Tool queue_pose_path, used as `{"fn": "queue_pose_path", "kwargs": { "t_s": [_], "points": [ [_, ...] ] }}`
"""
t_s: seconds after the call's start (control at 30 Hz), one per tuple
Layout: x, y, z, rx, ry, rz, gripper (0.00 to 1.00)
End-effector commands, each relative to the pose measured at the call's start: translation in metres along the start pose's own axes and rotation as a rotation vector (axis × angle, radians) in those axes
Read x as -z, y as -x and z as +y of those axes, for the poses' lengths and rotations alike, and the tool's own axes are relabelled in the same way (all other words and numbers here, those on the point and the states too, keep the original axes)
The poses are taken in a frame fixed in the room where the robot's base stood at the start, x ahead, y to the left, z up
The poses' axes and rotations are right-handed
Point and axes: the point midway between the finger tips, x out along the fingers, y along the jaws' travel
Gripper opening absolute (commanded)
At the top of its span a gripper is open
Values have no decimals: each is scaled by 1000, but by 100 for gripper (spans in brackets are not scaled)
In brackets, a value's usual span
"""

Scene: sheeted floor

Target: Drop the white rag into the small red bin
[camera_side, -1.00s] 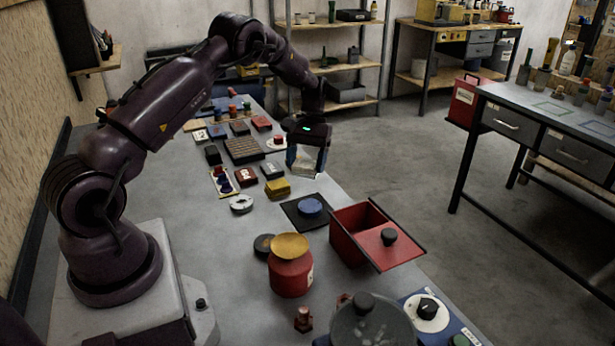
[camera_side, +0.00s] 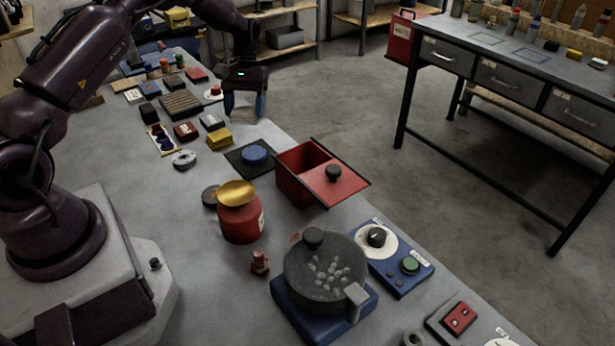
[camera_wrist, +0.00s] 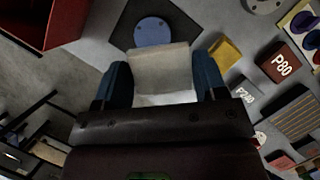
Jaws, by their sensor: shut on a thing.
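My gripper (camera_side: 245,108) hangs over the table's right edge in the side view, behind the red bin. Its blue fingers are shut on the pale white rag (camera_wrist: 160,70), which spans the gap between them in the wrist view. In the side view the rag (camera_side: 243,106) is partly hidden by the fingers. The small red bin (camera_side: 294,187) stands on the table, its red lid with a black knob slid to the right, leaving part of the opening uncovered. The bin's corner (camera_wrist: 35,25) shows at the upper left of the wrist view, apart from the gripper.
A dark mat with a blue round piece (camera_side: 255,154) lies between gripper and bin. A yellow block (camera_side: 219,139) is left of the mat. A red jar with a yellow top (camera_side: 240,216) and a grey pot (camera_side: 325,270) stand nearer. Open floor lies right of the table.

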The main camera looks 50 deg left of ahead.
Motion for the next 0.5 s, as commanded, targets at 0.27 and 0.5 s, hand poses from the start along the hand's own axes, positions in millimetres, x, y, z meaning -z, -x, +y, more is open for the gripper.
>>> {"fn": "queue_pose_path", "kwargs": {
  "t_s": [0.27,0.5],
  "points": [
    [-8,8,25,18,-49,3,43],
    [-60,33,107,62,-157,4,43]
  ]
}}
